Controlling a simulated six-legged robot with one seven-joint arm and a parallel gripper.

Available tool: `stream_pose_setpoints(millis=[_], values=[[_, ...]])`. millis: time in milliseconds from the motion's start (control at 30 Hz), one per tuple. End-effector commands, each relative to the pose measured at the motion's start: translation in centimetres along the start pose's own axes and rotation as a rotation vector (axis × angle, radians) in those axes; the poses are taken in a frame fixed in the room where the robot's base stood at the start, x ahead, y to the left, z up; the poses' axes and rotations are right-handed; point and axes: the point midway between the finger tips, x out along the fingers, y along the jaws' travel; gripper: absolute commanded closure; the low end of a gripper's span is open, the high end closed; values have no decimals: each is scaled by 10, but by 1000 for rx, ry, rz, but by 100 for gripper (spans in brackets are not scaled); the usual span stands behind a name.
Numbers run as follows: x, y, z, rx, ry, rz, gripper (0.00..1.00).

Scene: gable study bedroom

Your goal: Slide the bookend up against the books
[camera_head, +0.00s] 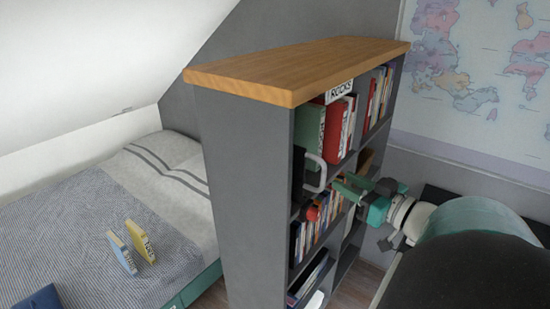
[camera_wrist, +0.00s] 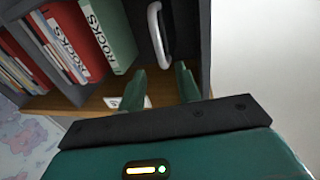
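The bookend is a dark upright panel with a pale loop handle (camera_head: 315,172) in the upper shelf bay, at the end nearest me. In the wrist view its handle (camera_wrist: 155,30) stands beyond my fingertips, roughly in line with the gap between them. The books are a green volume (camera_head: 309,128) marked ROCKS and red ones (camera_head: 336,130); the green one (camera_wrist: 108,35) is closest to the bookend in the wrist view.
The grey bookcase (camera_head: 250,190) has a wooden top (camera_head: 300,65). More books (camera_head: 321,217) fill its lower bay, with a small red-orange object (camera_head: 312,213) near its front. A bed (camera_head: 100,220) holding two books is left. A map (camera_head: 480,70) hangs behind.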

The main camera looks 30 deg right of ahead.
Motion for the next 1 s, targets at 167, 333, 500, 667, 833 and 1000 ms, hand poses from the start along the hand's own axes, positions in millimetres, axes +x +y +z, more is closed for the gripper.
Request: stream_pose_setpoints(millis=[167,333,500,667,833,1000], values=[[37,-1,0,0,0,-3,67],[68,-2,0,0,0,-1,67],[85,-2,0,0,1,2,67],[90,-3,0,0,1,4,67],[90,-3,0,0,1,4,67],[89,-2,0,-1,1,4,98]])
